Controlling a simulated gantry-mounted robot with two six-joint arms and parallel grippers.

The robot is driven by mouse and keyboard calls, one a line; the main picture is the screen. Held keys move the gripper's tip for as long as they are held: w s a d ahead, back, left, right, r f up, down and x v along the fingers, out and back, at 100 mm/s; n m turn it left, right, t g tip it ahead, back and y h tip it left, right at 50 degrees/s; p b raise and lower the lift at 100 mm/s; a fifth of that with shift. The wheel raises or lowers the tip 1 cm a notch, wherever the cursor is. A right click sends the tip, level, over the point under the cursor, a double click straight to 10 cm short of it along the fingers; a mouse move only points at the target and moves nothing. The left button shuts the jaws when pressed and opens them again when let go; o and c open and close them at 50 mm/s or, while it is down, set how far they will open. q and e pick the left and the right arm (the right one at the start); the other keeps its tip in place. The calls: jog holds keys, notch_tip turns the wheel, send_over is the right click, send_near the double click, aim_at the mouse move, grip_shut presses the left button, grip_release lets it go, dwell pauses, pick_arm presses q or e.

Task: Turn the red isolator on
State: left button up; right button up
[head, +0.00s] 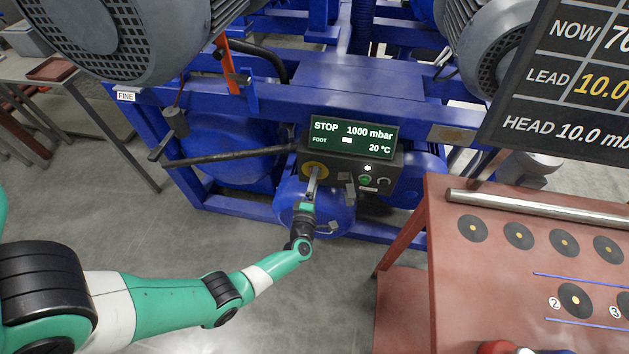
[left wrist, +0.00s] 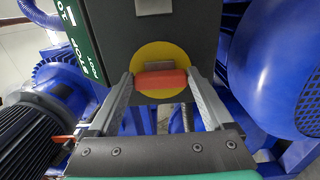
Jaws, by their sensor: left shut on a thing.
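The red isolator handle (left wrist: 160,80) sits on a round yellow plate (left wrist: 160,56) on the front of a dark control box (head: 346,179). In the left wrist view the handle lies crosswise between the two fingers of my left gripper (left wrist: 160,85), which is shut on it at its two ends. In the head view my left gripper (head: 312,188) reaches up to the yellow plate (head: 316,170) and hides the handle. The box's display (head: 352,136) reads STOP, 1000 mbar, 20 °C. My right gripper is not in view.
A green button (head: 365,180) and a dark knob (head: 383,182) sit right of the isolator. Blue frame beams and pump tanks (head: 232,150) surround the box. A reddish table (head: 530,195) stands at the right. The grey floor at left is open.

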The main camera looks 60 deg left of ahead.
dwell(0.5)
pick_arm(q)
jog(key=o, duration=1.1)
jog(key=shift+o, duration=0.2)
jog(key=p+v, duration=0.4)
jog(key=v, duration=0.7)
jog(key=shift+s+d, duration=0.2)
jog(key=shift+d, duration=0.05)
